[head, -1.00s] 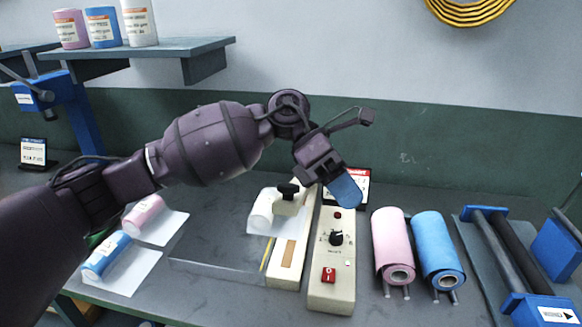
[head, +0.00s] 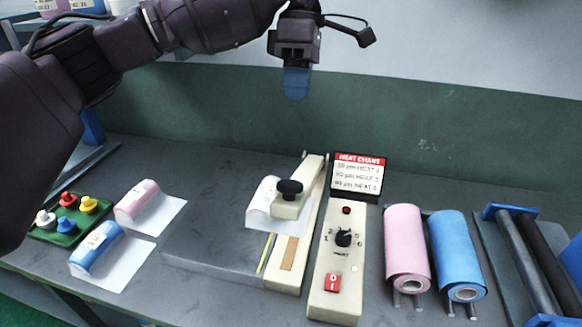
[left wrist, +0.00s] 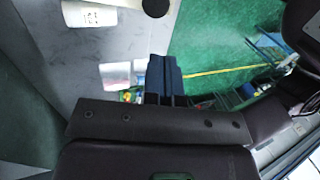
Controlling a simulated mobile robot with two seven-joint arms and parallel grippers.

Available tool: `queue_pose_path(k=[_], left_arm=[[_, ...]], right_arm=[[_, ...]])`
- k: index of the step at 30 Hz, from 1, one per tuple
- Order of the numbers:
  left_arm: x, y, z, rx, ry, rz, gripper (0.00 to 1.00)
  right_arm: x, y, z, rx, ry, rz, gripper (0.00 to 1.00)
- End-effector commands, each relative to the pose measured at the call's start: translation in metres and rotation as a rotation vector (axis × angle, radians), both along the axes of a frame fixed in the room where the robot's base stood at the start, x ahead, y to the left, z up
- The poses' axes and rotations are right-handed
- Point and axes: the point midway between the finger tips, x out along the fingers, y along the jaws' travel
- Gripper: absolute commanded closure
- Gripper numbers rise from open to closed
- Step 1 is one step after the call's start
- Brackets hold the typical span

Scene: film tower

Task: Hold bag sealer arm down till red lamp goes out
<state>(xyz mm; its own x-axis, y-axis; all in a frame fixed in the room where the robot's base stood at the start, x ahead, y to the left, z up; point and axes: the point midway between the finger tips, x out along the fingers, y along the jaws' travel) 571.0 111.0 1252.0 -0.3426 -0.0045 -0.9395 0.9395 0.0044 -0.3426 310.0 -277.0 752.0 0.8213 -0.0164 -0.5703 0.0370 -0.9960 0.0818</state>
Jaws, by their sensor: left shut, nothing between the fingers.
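The bag sealer (head: 285,266) is a long cream bar on the bench. Its short cream arm (head: 289,207) carries a black knob (head: 290,187); whether the arm is fully down is hard to tell. A white bag (head: 264,202) lies beside it. The cream control box (head: 334,298) to the right has a dial, a red switch and a red lamp (head: 346,210), which looks dark red and dull. My left gripper (head: 296,84) has blue fingers, shut and empty, above and behind the sealer, apart from the knob. It also shows in the left wrist view (left wrist: 164,75). My right gripper is out of view.
A heat chart (head: 358,176) stands behind the control box. Pink (head: 405,240) and blue (head: 447,247) film rolls and a blue-ended roller frame (head: 515,260) are at right. A green tray of colored knobs (head: 66,236) and two small rolls are at left.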

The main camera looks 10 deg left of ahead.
Motion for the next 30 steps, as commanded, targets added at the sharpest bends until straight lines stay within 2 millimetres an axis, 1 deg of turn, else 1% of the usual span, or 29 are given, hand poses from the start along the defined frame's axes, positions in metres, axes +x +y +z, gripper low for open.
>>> queue_pose_path(k=[5, 8, 18, 24, 30], left_arm=[[-0.002, 0.0, -0.005, -0.001, 0.001, -0.001, 1.0], [-0.006, 0.0, -0.015, 0.0, 0.003, -0.001, 1.0], [-0.026, -0.001, -0.069, -0.001, 0.002, -0.001, 1.0], [-0.037, -0.001, -0.1, -0.002, 0.002, 0.0, 1.0], [-0.045, -0.001, -0.122, -0.002, 0.001, 0.0, 1.0]], right_arm=[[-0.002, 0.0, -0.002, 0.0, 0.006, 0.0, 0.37], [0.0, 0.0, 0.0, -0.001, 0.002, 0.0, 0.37], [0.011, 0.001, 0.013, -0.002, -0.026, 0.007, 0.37], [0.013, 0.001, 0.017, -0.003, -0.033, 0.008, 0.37], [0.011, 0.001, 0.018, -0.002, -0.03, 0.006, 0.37]])
